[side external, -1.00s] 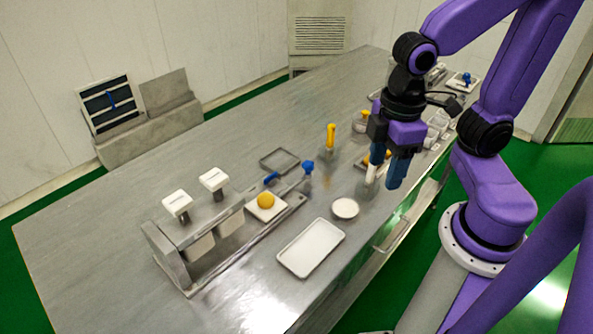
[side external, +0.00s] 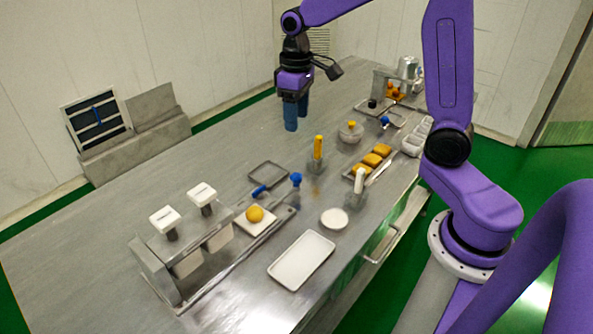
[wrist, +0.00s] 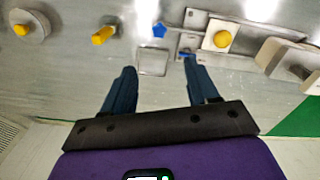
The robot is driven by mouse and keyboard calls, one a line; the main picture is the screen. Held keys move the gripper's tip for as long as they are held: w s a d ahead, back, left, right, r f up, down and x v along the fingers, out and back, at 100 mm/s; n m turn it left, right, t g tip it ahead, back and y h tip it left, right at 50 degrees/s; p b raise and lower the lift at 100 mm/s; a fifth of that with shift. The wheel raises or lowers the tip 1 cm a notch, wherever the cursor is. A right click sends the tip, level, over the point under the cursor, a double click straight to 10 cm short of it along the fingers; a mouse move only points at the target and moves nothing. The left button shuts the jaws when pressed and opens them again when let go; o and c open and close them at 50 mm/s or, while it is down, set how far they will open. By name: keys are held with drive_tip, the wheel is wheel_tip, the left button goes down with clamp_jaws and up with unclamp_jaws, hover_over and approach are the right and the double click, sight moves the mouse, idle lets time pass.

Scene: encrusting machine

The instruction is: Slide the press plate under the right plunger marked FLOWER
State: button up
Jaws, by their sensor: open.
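The press plate (side external: 251,228) is a white square with a round orange-yellow piece (side external: 255,213) on it, resting on the metal slide of the press. It also shows in the wrist view (wrist: 211,28). Two white-capped plungers, one nearer (side external: 165,219) and one farther (side external: 202,194), stand on the press frame to the plate's left in the side view. Their markings are too small to read. A blue handle (side external: 258,191) lies at the slide's edge beside the plate. My gripper (side external: 297,120) is open and empty, above the table behind the press; both fingers show in the wrist view (wrist: 160,90).
A shallow square tray (side external: 268,175), an upright blue-knobbed tool (side external: 296,180) and a yellow-handled tool (side external: 318,148) stand near the press. A white tray (side external: 302,260) and a round white dish (side external: 334,219) lie in front. The table at back left is clear.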

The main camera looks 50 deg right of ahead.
sight(297, 175)
wheel_tip(297, 175, down, 17)
drive_tip(key=shift+d+f, duration=0.1)
drive_tip(key=shift+f, duration=0.1)
idle(0.5)
